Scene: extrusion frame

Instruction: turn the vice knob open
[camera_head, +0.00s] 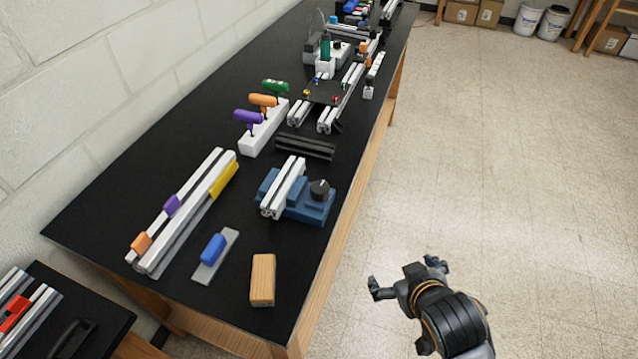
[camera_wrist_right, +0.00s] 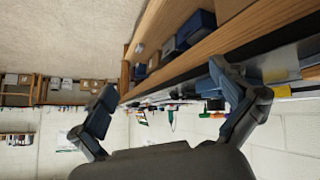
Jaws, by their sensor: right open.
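The blue vice (camera_head: 312,208) sits on the black bench near its right edge. Light metal extrusion pieces (camera_head: 284,186) lie across its left part. The black vice knob (camera_head: 319,188) is on the vice's right side, facing up. My right gripper (camera_head: 405,273) is open and empty, over the floor to the right of the bench, apart from the vice and knob. In the right wrist view my gripper's two fingers (camera_wrist_right: 172,103) are spread wide with nothing between them. My left gripper is not in view.
A wooden block (camera_head: 263,280) and a blue-handled tool (camera_head: 213,250) lie at the bench's near end. Black bars (camera_head: 305,147) and a white rack of coloured-handled drivers (camera_head: 264,127) stand behind the vice. The floor (camera_head: 480,170) right of the bench is clear.

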